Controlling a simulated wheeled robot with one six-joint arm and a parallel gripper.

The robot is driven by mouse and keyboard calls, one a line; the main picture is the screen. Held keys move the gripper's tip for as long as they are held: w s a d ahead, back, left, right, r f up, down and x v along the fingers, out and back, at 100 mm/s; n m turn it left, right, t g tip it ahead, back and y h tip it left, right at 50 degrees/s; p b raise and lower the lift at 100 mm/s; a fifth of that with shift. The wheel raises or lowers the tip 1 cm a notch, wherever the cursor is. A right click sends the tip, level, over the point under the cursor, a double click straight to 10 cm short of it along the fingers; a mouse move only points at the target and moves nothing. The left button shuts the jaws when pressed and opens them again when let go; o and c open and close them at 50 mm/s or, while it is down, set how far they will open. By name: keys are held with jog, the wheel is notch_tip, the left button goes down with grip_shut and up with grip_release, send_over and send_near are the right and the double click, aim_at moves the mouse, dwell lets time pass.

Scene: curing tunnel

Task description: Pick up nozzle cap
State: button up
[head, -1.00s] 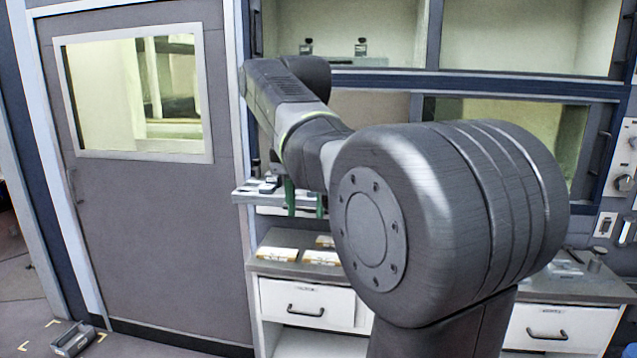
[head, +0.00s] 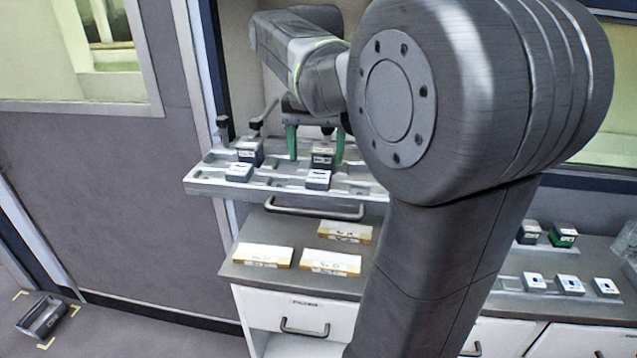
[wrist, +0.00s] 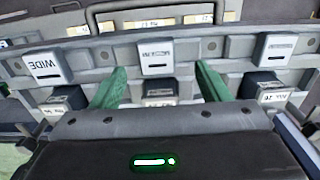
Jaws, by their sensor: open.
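No readable label says "nozzle cap", so I cannot tell which small block it is. In the head view, a grey slotted tray (head: 205,187) holds dark blocks with pale labels, one at left (head: 250,151) and one at centre (head: 323,156). White-topped blocks stand in front of them, at left (head: 239,173) and centre (head: 318,180). My gripper (head: 315,150) is open, its green fingers pointing down on either side of the centre dark block. In the wrist view, my gripper (wrist: 160,78) has that dark block (wrist: 160,88) between its fingers, partly hidden, with a white block (wrist: 156,57) just beyond.
In the wrist view, a white block marked WIDE (wrist: 47,66) and another white block (wrist: 275,49) flank the fingers. Below the tray, a counter (head: 245,275) carries several labelled boxes (head: 264,255). More blocks (head: 568,285) stand at right. A grey device (head: 42,316) lies on the floor.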

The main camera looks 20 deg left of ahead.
aim_at(318, 176)
jog(key=f, duration=0.5)
jog(key=shift+w+d, duration=0.2)
jog(key=shift+c, duration=0.2)
jog(key=c, duration=1.1)
